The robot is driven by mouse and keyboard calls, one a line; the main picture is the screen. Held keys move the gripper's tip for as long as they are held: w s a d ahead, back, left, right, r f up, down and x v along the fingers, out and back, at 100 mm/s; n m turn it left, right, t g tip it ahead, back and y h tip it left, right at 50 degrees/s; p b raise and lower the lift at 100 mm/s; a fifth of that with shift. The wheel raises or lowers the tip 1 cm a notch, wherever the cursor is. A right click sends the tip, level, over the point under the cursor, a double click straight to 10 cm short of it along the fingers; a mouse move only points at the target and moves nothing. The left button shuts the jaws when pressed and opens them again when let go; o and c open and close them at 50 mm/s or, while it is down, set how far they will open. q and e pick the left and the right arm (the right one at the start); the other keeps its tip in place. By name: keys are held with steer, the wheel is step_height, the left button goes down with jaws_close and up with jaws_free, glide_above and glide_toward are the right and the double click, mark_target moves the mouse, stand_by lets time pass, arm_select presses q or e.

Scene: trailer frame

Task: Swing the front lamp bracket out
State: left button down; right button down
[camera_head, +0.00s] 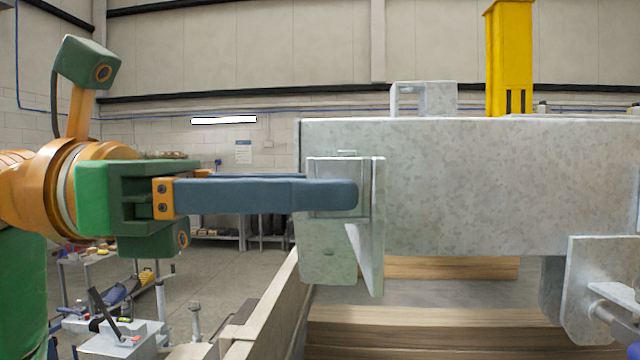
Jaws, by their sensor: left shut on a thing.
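The front lamp bracket (371,250) is a grey galvanised plate with a triangular lower part. It stands at the left end of the trailer frame (500,185), a large galvanised beam. My left gripper (335,192) comes in level from the left, its long blue-grey fingers reaching onto the bracket. It is shut on the bracket. The near finger covers part of the bracket's upper half, and the far finger is mostly hidden behind it. The bracket's plate stands out from the beam's face towards me. My right gripper does not show.
A yellow post (510,60) and a small open bracket (424,99) stand on top of the beam. Timber (430,320) lies below it. A plate with a pin (600,290) hangs at the lower right. A tool trolley (120,340) stands at the lower left.

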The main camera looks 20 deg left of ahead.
arm_select(q)
steer(key=c, duration=0.5)
jaws_free()
steer(key=shift+a, duration=0.1)
steer(key=shift+o, duration=0.7)
steer(key=shift+w+a, duration=0.1)
steer(key=shift+a, duration=0.15)
steer(key=b+v, duration=0.1)
steer(key=v, duration=0.6)
steer(key=shift+a, duration=0.25)
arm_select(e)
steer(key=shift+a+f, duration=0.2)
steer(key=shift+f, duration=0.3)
arm_select(q)
steer(key=shift+w, duration=0.1)
